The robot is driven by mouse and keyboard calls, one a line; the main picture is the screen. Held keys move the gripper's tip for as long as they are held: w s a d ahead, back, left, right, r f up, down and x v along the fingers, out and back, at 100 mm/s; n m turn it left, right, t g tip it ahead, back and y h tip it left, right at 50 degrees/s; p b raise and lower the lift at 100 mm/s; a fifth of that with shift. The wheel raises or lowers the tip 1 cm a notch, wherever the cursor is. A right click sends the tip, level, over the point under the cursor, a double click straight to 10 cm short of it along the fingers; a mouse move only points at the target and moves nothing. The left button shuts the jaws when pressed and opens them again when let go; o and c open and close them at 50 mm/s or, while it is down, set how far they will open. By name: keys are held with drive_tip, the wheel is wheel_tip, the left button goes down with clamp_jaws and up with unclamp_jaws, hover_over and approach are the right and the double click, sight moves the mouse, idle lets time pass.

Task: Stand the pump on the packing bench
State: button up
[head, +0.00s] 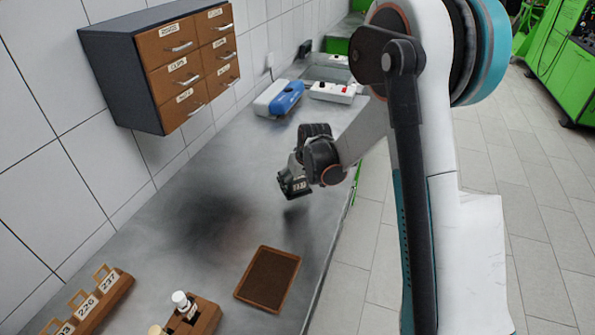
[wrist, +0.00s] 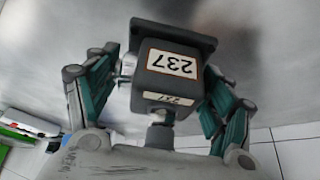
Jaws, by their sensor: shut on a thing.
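The pump (head: 294,184) is a small dark block with white labels reading 237. My gripper (head: 300,173) is shut on it and holds it above the grey bench (head: 222,195), with a shadow below. The pump looks tilted in the head view. In the wrist view the pump (wrist: 176,72) sits between the teal fingers of my gripper (wrist: 168,85), its labels upside down and a flat flange at its far end. I cannot tell whether this grey bench is the packing bench.
A brown-framed dark mat or tray (head: 268,278) lies near the front edge. A wooden rack (head: 93,306) with numbered tags and a wooden holder with bottles (head: 187,310) stand at lower left. A blue device (head: 286,97) and a white box (head: 333,92) are farther back. Drawers (head: 180,63) hang on the wall.

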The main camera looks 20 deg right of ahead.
sight(298, 191)
drive_tip(key=shift+f+b, duration=0.55)
drive_tip(key=shift+f, duration=1.95)
drive_tip(key=o, duration=1.9)
drive_tip(key=shift+f, duration=0.1)
drive_tip(key=shift+o, duration=0.2)
drive_tip(key=s+r+t+p, duration=0.1)
drive_tip(key=s+r, duration=0.8)
drive_tip(key=r, duration=0.3)
drive_tip(key=s+r+p, duration=0.2)
drive_tip(key=s+r, duration=0.6)
drive_tip(key=r, duration=0.4)
drive_tip(key=s+r+m, duration=0.1)
drive_tip(key=s, duration=0.7)
drive_tip(key=s+r+t, duration=0.1)
drive_tip(key=s+r, duration=0.1)
drive_tip(key=s, duration=0.7)
drive_tip(key=shift+a+r+m+h, duration=0.2)
drive_tip(key=shift+r+m+h, duration=0.05)
drive_tip(key=shift+m+h, duration=0.15)
